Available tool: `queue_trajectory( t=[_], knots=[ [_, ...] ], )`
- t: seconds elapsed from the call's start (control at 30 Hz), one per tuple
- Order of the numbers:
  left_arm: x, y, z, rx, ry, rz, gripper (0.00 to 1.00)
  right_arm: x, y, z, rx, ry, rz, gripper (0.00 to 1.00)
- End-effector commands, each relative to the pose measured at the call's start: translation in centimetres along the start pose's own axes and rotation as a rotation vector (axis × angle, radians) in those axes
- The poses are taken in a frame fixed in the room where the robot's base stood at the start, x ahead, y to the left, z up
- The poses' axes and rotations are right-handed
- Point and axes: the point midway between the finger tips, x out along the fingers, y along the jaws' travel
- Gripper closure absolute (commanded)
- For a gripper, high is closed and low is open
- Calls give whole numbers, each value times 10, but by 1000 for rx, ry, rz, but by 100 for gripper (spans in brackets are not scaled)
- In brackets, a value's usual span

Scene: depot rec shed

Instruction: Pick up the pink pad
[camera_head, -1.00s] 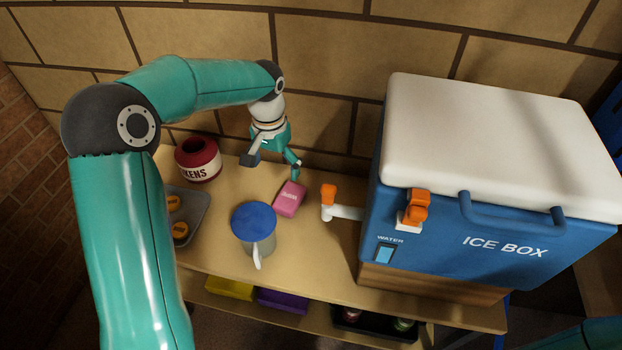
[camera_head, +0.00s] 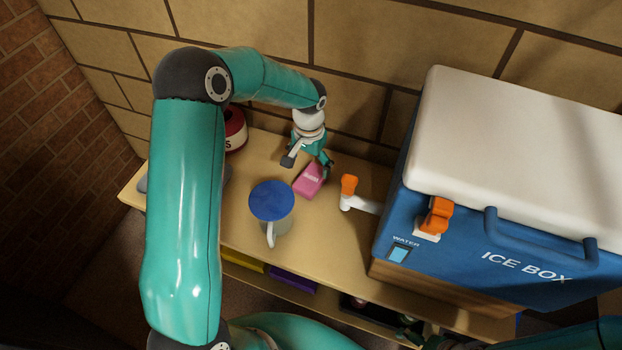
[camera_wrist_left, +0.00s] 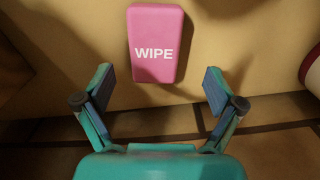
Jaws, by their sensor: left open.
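The pink pad (camera_head: 309,181) lies flat on the wooden shelf top, between the blue-lidded pitcher and the wall. In the left wrist view the pad (camera_wrist_left: 156,44) bears the word WIPE and sits ahead of the fingertips, centred between them. My left gripper (camera_head: 307,162) is just behind the pad, at its wall side. The same gripper (camera_wrist_left: 157,90) is open in the left wrist view, with its fingers apart and nothing between them.
A blue-lidded pitcher (camera_head: 271,201) stands in front of the pad. A cooler (camera_head: 500,225) with an orange-handled tap (camera_head: 349,187) stands to the right. A red pot (camera_head: 236,130) is partly hidden behind my left arm. The brick wall is close behind the gripper.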

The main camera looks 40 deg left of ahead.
Motion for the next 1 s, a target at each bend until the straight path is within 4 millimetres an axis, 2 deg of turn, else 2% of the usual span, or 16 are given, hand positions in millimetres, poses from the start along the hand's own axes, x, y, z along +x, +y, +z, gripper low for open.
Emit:
queue_trajectory(
  t=[0.17, 0.4, 0.5, 0.73, 0.77, 1.0],
  knots=[
    [10, 2, 1, -1, -3, 1, 6, -4, -1, 0, 0, 0, 0, 6],
    [44, 8, 2, 0, -3, 0, 6, -13, -4, 0, 0, 0, 0, 6],
    [52, 8, 2, 0, -1, 0, 6, -14, -5, 0, 0, 0, 0, 6],
    [54, 7, 1, 0, 1, 0, 6, -13, -5, 0, 0, 0, 0, 6],
    [54, 7, 1, 0, 1, 0, 8, -13, -5, 0, 0, 0, 0, 6],
    [54, 7, 1, 0, 1, 0, 48, -13, -5, 0, 0, 0, 0, 6]
  ],
)
